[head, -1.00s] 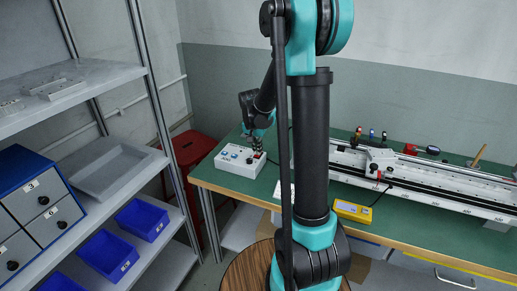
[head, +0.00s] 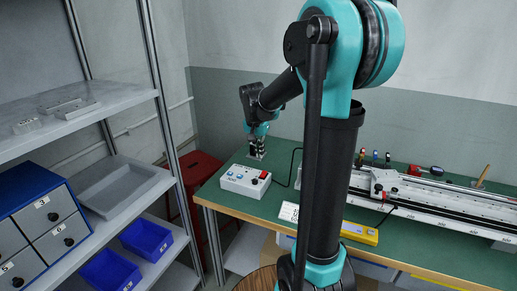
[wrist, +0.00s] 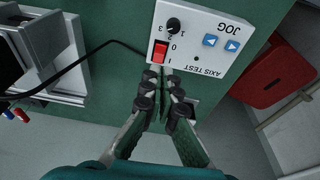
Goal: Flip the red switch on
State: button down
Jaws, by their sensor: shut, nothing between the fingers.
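The red switch (wrist: 159,51) is a small rocker on a white control box (wrist: 205,35) marked "AXIS TEST" and "JOG". The marks 0 and I stand beside it; I cannot tell which side is pressed. In the head view, the red switch (head: 263,174) is at the right of the box top (head: 240,184). My gripper (wrist: 165,78) is shut and empty, its fingertips just off the box edge on the switch's I side. In the head view, my gripper (head: 256,154) is behind the box, pointing down. I cannot tell its exact height or whether it touches anything.
A black knob (wrist: 173,25) and blue arrow buttons (wrist: 221,43) share the box top. A black cable (wrist: 100,45) runs from the box. A rail machine (head: 430,196) stands right on the green bench (head: 217,202). A red stool (wrist: 272,78) stands beside the bench.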

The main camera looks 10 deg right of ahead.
aim_at(264, 173)
jog(key=shift+v, duration=1.2)
jog(key=shift+s, duration=0.1)
jog(key=shift+w+d+r+t+h, duration=0.25)
jog(key=shift+w+r+t+h, duration=0.05)
jog(key=shift+w+t, duration=0.2)
jog(key=shift+f, duration=0.1)
jog(key=x, duration=1.4)
